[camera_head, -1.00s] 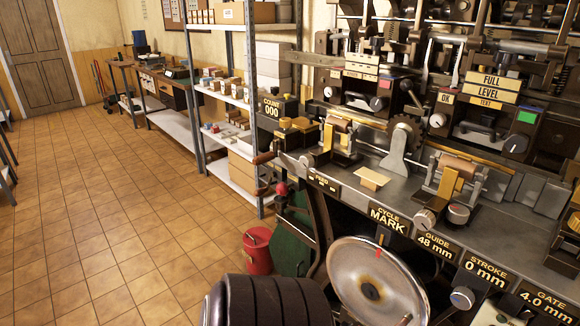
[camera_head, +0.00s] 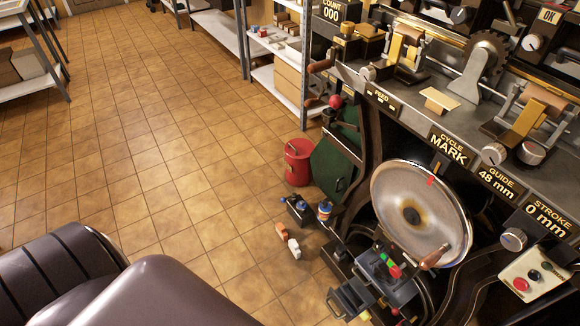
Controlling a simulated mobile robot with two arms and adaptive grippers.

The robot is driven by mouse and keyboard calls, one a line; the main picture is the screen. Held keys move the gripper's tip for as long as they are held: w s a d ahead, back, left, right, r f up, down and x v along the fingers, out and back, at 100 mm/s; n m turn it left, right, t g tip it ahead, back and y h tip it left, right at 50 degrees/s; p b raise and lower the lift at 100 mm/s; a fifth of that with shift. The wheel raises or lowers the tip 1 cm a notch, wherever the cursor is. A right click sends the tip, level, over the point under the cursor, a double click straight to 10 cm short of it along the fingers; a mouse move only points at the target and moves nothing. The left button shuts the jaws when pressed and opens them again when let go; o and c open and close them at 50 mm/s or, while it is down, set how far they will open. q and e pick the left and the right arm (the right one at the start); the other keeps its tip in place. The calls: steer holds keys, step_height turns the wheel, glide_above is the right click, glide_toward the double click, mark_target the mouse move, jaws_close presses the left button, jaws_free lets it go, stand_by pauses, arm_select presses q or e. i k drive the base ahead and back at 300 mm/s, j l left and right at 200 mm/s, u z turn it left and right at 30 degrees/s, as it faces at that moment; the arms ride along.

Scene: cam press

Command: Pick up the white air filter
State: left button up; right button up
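I cannot clearly make out an air filter. A small white object (camera_head: 294,248) lies on the tiled floor in the head view, close to a small orange object (camera_head: 282,229). It is too small to tell whether it is the white air filter. Neither of my grippers shows in the head view.
The press bench with its large metal wheel (camera_head: 418,214) fills the right side. A red bucket (camera_head: 298,164) and a dark box (camera_head: 299,209) stand on the floor beside it. Shelving (camera_head: 292,98) stands behind. The tiled floor at left and centre is mostly clear.

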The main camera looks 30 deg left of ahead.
mark_target(294, 245)
steer(key=u, duration=1)
steer(key=i+j+z, duration=0.1)
steer(key=z, duration=0.5)
steer(key=i+j+z, duration=0.15)
steer(key=j, duration=0.2)
steer(key=i+j+z, duration=0.1)
steer(key=j, duration=0.25)
steer(key=i+j+z, duration=0.15)
steer(key=j, duration=0.25)
steer(key=i+j+z, duration=0.15)
steer(key=j, duration=0.25)
steer(key=i+j+z, duration=0.1)
steer(key=j, duration=0.3)
steer(key=i, duration=0.1)
